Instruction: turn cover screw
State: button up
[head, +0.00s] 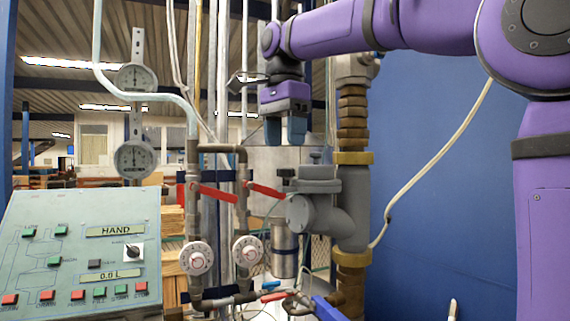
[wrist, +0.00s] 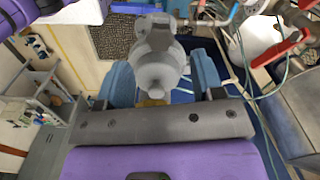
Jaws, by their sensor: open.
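My gripper (head: 285,131) points down with its blue fingers apart and empty, above the grey meter body (head: 322,198) on the vertical pipe. In the head view, a small dark knob (head: 315,157), which may be the cover screw, stands on top of the meter body, below and a little right of the fingers. A darker block lies beside it, left of the knob. In the wrist view, the grey meter body (wrist: 158,68) shows below and between the open fingers of my gripper (wrist: 162,82). I cannot make out the screw there for certain.
A control panel (head: 85,250) with buttons stands at the left. Red lever handles (head: 215,194) and round dials (head: 196,258) sit on pipes left of the meter. A thick pipe with brass rings (head: 352,158) rises close right of my gripper. A blue wall (head: 450,200) is behind.

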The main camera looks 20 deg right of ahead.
aim_at(286, 176)
jog(key=shift+f, duration=2.7)
jog(key=shift+c, duration=0.2)
jog(key=c, duration=0.9)
